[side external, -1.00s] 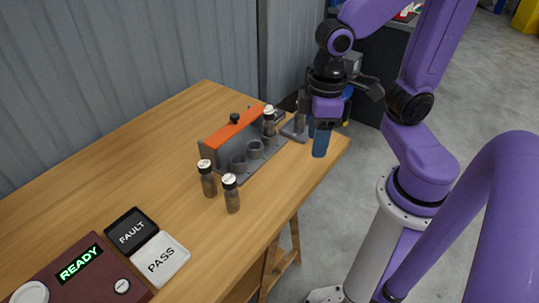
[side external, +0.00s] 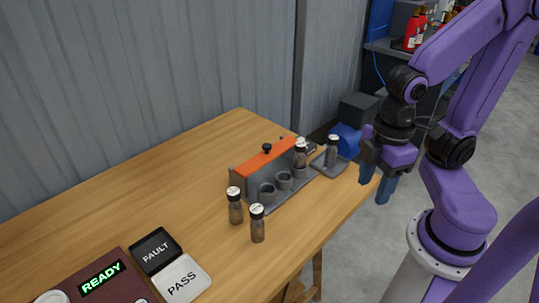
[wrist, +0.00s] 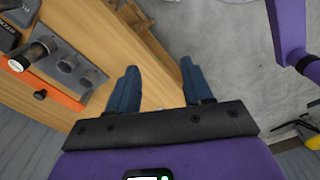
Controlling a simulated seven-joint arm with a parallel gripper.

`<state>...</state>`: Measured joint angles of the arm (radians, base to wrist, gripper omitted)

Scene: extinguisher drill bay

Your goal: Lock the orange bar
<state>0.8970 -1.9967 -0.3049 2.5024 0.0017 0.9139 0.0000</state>
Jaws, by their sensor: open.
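The orange bar (side external: 265,156) lies along the top of a grey rack (side external: 239,183) on the wooden table, with a black knob (side external: 267,148) on it. It also shows at the left of the wrist view (wrist: 57,94). Whether it is locked cannot be told. The rack has cup-like holders (side external: 267,193) in front; a bottle (side external: 300,156) stands at its right end. My gripper (side external: 374,188) is open and empty, right of the rack and the grey tray, by the table's right edge. In the wrist view its blue fingers (wrist: 158,66) are apart with nothing between them.
Two bottles, (side external: 235,206) and (side external: 257,224), stand left of and in front of the rack. Another bottle (side external: 332,150) stands on the grey tray (side external: 343,171). A READY panel (side external: 100,280) and FAULT (side external: 155,249) and PASS (side external: 182,281) plates lie front left. The table's left is clear.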

